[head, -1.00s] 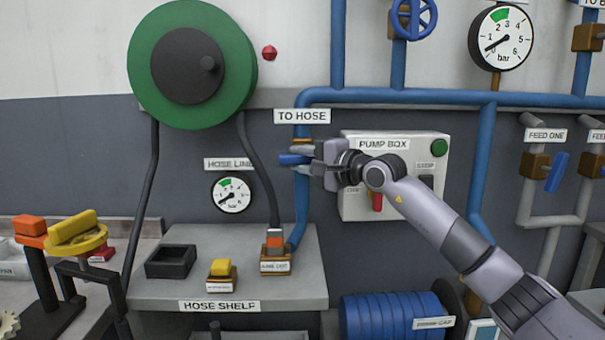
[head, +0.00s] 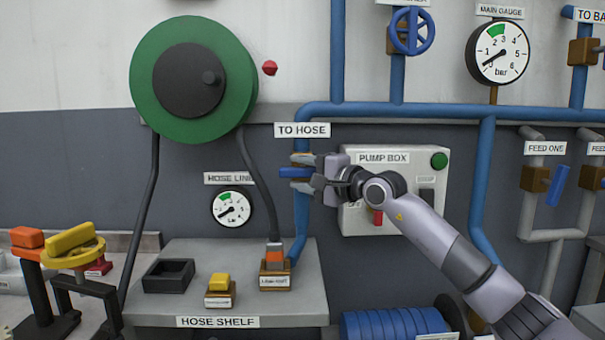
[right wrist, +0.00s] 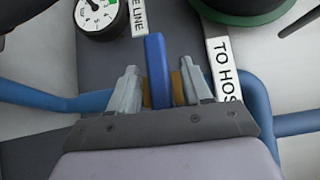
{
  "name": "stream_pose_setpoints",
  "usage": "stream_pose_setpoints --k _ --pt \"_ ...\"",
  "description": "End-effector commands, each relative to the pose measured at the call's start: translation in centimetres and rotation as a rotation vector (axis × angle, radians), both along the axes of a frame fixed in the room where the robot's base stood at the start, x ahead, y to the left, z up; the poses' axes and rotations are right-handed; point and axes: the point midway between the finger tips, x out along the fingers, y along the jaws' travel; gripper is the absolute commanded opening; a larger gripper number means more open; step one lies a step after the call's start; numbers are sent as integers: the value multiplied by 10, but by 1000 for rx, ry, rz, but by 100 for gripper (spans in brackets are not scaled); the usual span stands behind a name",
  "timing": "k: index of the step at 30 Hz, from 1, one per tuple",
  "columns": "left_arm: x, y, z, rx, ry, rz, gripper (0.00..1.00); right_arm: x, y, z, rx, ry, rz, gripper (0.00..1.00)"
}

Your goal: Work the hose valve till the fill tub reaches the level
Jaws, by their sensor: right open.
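The hose valve has a blue lever (head: 291,173) on the blue pipe under the TO HOSE sign (head: 302,130). The lever points left, roughly level, in the head view. My right gripper (head: 302,172) is open, with one finger above the lever and one below. In the right wrist view the lever (right wrist: 157,60) stands between the two spread fingers (right wrist: 160,78), with gaps visible on both sides. The hose line gauge (head: 232,208) has its needle low, outside the green band. The fill tub is not identifiable in view. My left gripper is not in view.
The pump box (head: 409,222) is just behind and right of my right gripper. The hose reel (head: 238,72) hangs at upper left. The hose shelf (head: 306,302) below bears a black tray (head: 168,277) and a hose end fitting (head: 275,270). A blue handwheel (head: 413,31) is above.

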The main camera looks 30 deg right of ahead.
Motion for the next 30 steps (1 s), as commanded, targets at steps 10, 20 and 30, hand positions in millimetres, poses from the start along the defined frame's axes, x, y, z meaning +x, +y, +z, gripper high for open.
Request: stream_pose_setpoints --k 10,20,30 --pt "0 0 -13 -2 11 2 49 -37 -10 -4 -4 1 -3 49" --pt "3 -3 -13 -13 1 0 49 -67 -16 -2 -1 1 -1 49" --pt "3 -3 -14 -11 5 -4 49 -69 -16 -1 1 0 0 49"
